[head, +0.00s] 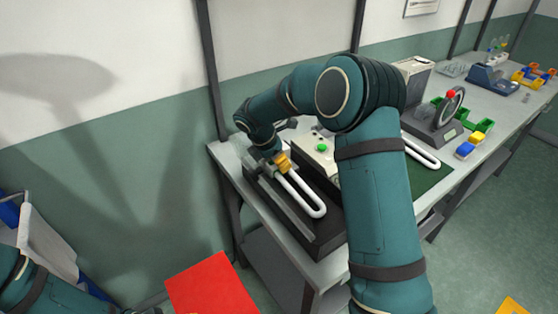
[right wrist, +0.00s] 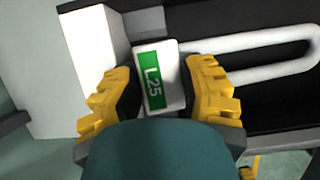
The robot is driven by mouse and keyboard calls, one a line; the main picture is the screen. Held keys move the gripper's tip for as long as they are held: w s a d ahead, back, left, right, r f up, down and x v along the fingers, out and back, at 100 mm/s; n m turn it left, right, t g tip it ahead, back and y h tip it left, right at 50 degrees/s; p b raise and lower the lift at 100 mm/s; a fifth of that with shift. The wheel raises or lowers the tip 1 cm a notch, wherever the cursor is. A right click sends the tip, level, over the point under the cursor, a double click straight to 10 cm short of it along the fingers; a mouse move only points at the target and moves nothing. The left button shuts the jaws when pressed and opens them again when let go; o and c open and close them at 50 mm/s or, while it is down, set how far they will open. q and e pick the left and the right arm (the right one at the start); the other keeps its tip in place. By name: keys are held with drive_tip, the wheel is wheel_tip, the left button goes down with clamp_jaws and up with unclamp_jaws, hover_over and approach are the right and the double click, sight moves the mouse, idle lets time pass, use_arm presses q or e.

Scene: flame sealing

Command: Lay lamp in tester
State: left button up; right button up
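The lamp (head: 307,198) has a white U-shaped tube and lies along the dark tester (head: 320,238) at the near end of the bench. In the right wrist view, its white base (right wrist: 177,80) bears a green L25 label, and the tube (right wrist: 255,40) runs right over the dark tester bed. My right gripper (head: 281,162) is at the base end of the lamp. Its yellow-and-black fingers (right wrist: 163,92) flank the base closely on both sides and appear shut on it. Whether the base is fully seated is unclear. Part of my left arm shows at lower left; its gripper is not visible.
Another white U-shaped lamp (head: 421,152) lies on a green mat (head: 437,176) behind my right arm. A red panel (head: 211,285) is at the bottom.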

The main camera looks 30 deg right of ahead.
drive_tip(key=shift+s+a+f, duration=0.1)
drive_tip(key=shift+s+f, duration=0.15)
drive_tip(key=shift+f, duration=0.4)
drive_tip(key=shift+s+a+f, duration=0.1)
drive_tip(key=shift+s+f, duration=0.1)
drive_tip(key=shift+f, duration=0.45)
drive_tip(key=v, duration=0.5)
drive_tip(key=w+v, duration=0.1)
drive_tip(key=v, duration=0.2)
drive_tip(key=shift+d+r, duration=0.25)
drive_tip(key=shift+r, duration=0.25)
drive_tip(key=shift+v, duration=0.75)
drive_tip(key=shift+d+r, duration=0.1)
drive_tip(key=shift+d, duration=0.05)
drive_tip(key=shift+s, duration=0.15)
